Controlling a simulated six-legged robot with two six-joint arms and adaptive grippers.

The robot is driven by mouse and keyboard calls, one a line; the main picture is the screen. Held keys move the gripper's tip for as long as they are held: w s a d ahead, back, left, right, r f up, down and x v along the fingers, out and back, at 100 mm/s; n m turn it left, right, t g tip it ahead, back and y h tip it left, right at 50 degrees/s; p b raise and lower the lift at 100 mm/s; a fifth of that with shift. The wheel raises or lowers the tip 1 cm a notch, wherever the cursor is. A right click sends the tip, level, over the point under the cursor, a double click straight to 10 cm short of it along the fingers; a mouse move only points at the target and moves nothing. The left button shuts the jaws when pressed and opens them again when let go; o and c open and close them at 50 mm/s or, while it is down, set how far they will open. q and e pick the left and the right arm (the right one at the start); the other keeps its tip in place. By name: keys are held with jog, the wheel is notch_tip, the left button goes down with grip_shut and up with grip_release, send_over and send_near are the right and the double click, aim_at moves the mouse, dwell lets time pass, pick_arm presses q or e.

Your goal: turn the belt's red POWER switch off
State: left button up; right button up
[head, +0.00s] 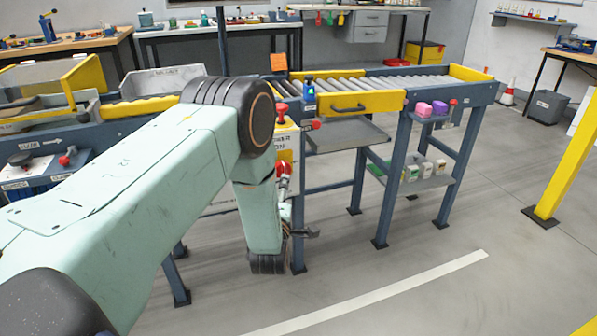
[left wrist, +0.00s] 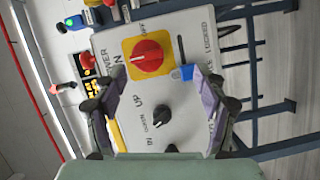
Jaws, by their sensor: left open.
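The red POWER switch (left wrist: 147,55) is a rotary knob on a yellow plate, on a light panel (left wrist: 190,35) seen sideways in the left wrist view. Its pale mark is on the left, toward the "ON" lettering; "OFF" is at the upper side. In the head view, red and yellow parts of the panel (head: 284,168) show beside my arm. My left gripper (left wrist: 158,88) is open and empty. Its fingers point at the panel, below the switch in the picture. They appear apart from the switch. My right gripper is not in view.
A black knob (left wrist: 160,115) sits between the fingers in the left wrist view. A red control (left wrist: 87,61) is to the left. The roller conveyor (head: 400,82) extends right; the floor in front is clear.

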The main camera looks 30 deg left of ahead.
aim_at(282, 169)
pick_arm(q)
jog(key=w+a+b, duration=0.1)
jog(key=w, duration=0.1)
jog(key=w+a+r+n+b, duration=0.1)
jog(key=w, duration=0.1)
jog(key=w+a+n+b, duration=0.1)
jog(key=w, duration=0.2)
jog(key=shift+a+r+t+y, duration=0.25)
jog(key=shift+a+t+y, duration=0.05)
jog(key=shift+c, duration=0.5)
jog(key=c, duration=1.1)
